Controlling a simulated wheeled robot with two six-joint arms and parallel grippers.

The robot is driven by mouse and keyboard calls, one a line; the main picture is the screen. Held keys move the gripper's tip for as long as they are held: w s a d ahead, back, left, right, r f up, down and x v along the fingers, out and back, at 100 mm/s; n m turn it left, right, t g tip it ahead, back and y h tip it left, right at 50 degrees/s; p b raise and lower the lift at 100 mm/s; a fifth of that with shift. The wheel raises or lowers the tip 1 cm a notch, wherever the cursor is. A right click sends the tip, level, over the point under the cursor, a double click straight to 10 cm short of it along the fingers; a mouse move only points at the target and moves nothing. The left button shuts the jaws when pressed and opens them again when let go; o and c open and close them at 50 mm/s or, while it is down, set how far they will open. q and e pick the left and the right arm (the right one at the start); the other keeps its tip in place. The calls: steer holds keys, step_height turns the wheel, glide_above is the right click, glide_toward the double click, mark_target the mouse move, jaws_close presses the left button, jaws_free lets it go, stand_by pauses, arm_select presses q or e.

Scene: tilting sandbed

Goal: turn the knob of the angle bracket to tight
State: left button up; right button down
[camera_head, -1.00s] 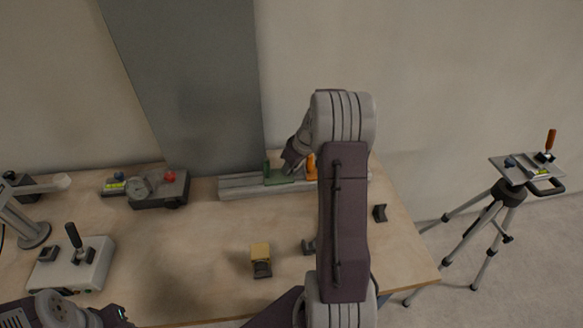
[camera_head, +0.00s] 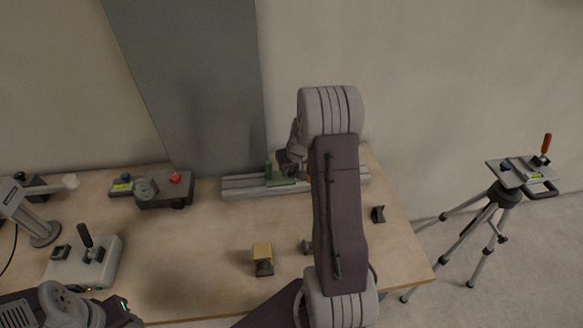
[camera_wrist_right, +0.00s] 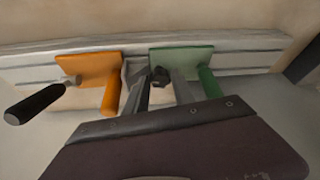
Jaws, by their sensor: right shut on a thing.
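A grey slotted rail (camera_head: 238,188) lies along the back of the table. A green angle piece (camera_head: 283,182) stands on it; in the wrist view the green piece (camera_wrist_right: 180,60) is on the right and an orange piece (camera_wrist_right: 90,68) on the left. Between them is a small dark knob (camera_wrist_right: 160,75). My right gripper (camera_wrist_right: 158,84) is shut on this knob, with a finger on either side. In the head view my right gripper (camera_head: 289,160) is at the rail, and my arm hides most of the orange piece. My left gripper (camera_head: 122,312) is partly seen at the bottom left; its jaws are unclear.
A black handle (camera_wrist_right: 34,104) sticks out by the orange piece. A gauge box with a red knob (camera_head: 165,191) stands left of the rail. A yellow-topped block (camera_head: 262,254) and a dark small block (camera_head: 378,214) lie in front. A tripod (camera_head: 503,197) stands right of the table.

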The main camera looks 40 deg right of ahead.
steer(key=c, duration=1.2)
jaws_free()
steer(key=shift+o, duration=0.7)
